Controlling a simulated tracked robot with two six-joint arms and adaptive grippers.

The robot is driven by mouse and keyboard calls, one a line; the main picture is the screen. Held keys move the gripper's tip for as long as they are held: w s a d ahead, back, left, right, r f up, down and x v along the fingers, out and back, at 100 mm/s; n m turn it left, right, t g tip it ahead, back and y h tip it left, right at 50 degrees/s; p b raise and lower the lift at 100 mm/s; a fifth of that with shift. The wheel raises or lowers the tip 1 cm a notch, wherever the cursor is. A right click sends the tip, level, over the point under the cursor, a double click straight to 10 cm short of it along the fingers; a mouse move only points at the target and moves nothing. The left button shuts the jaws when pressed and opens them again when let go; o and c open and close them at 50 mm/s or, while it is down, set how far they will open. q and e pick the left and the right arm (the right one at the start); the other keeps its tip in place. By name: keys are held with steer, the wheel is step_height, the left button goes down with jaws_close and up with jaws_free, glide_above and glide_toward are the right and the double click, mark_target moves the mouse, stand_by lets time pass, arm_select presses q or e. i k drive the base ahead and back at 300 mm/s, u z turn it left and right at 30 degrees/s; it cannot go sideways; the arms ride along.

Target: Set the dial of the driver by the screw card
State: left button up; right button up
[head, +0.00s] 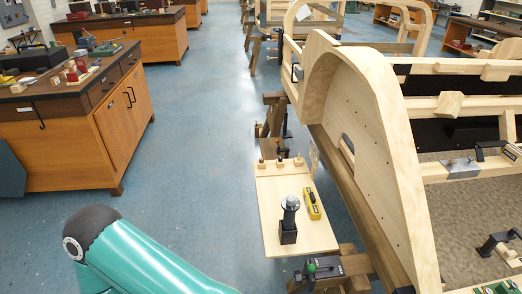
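A dark upright tool with a silver disc-like top (289,203) stands on a pale wooden board at the middle right; it looks like the driver, but its dial marks are too small to read. Its lower part is a black block. A yellow item with dark markings (313,204) lies just right of it. A small thin upright piece (314,158) stands at the board's far right corner; I cannot tell whether it is the screw card. My teal left arm link shows at the lower left. Neither gripper is in view.
The pale board (268,236) also holds several small pegs along its far edge. A clamp-like tool with a green knob (311,267) is at its near edge. A large wooden bodyframe (385,130) rises close on the right. Orange cabinets (115,120) stand left; blue floor (190,150) lies clear between.

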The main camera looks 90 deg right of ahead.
mark_target(291, 200)
steer(key=u, duration=0.05)
steer(key=i, duration=2.2)
steer(key=z, duration=1.5)
steer(key=i, duration=0.3)
steer(key=z, duration=2.45)
steer(key=k, duration=0.3)
steer(key=z, duration=0.7)
steer(key=i, duration=1)
steer(key=u, duration=0.1)
